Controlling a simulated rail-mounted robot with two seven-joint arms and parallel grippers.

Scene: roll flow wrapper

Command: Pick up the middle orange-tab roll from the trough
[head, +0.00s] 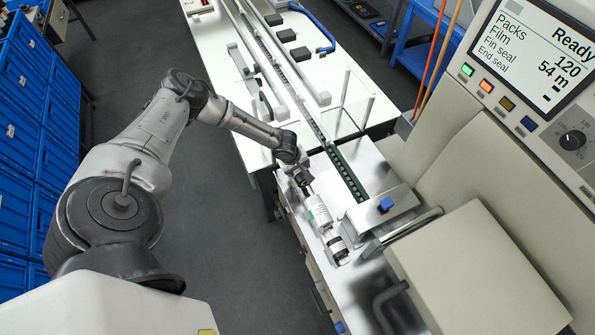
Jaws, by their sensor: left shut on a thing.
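My left gripper (303,181) is at the machine's near left edge, pointing down to the right. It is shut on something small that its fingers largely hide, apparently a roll. A white cylinder with a green mark (318,211) lies just beyond the fingertips. A white cylinder with dark bands (337,246) lies farther along the same line. I cannot make out an orange tab, and the trough is too small and covered to tell clearly. My right gripper is not in view.
A long conveyor channel (347,176) with green pockets runs back along the white table (215,45). A beige machine cover (475,275) and a display panel (535,55) stand at right. Blue bins (25,120) line the left. The grey floor between is clear.

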